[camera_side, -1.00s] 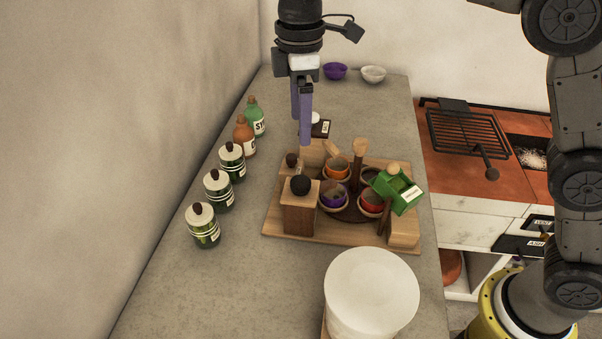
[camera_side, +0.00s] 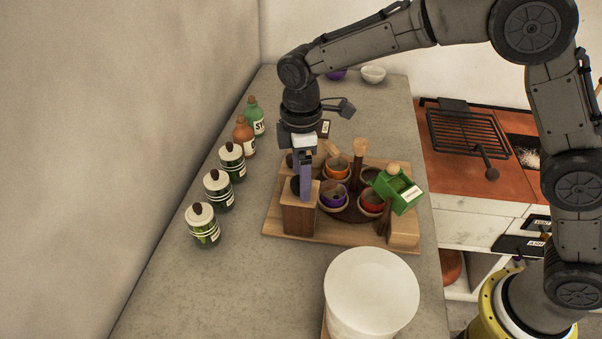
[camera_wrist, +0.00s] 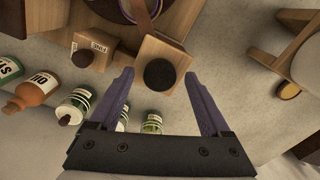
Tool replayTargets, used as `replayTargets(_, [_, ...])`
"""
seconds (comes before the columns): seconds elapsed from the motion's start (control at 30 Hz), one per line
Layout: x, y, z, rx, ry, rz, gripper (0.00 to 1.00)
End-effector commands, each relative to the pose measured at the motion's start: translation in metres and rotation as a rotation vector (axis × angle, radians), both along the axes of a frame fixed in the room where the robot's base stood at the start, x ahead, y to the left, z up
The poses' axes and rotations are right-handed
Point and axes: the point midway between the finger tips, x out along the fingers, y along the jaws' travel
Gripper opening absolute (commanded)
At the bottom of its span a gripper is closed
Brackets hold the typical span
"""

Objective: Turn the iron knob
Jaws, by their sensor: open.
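The knob is a round black piece on top of a wooden box (camera_side: 299,217) at the front left of a wooden board (camera_side: 335,236). In the wrist view the black knob (camera_wrist: 160,73) lies between my two purple fingertips, with a gap on each side. My gripper (camera_side: 304,192) points down over the box and is open and empty. In the side view a finger hides part of the knob (camera_side: 295,186). I cannot tell exactly how far down the fingers reach beside it.
The board also holds an orange bowl (camera_side: 337,167), a purple bowl (camera_side: 333,195), a red bowl (camera_side: 371,201) and a green scoop-like box (camera_side: 397,192). Several bottles and jars stand to the left, including a green-glass jar (camera_side: 203,226). A white round container (camera_side: 371,290) stands in front.

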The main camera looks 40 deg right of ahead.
Motion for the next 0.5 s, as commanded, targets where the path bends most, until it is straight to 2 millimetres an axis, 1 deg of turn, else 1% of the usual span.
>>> replayTargets(0.2, [0.0000, 0.0000, -0.0006, 0.000, 0.000, 0.000, 0.81])
replayTargets(0.23, [0.0000, 0.0000, -0.0005, 0.000, 0.000, 0.000, 0.80])
replayTargets(0.37, [0.0001, 0.0000, -0.0004, 0.000, 0.000, 0.000, 0.56])
replayTargets(0.4, [0.0001, 0.0000, -0.0003, 0.000, 0.000, 0.000, 0.49])
replayTargets(0.47, [0.0001, 0.0000, -0.0002, 0.000, 0.000, 0.000, 0.38])
replayTargets(0.5, [0.0001, 0.0000, -0.0002, 0.000, 0.000, 0.000, 0.31])
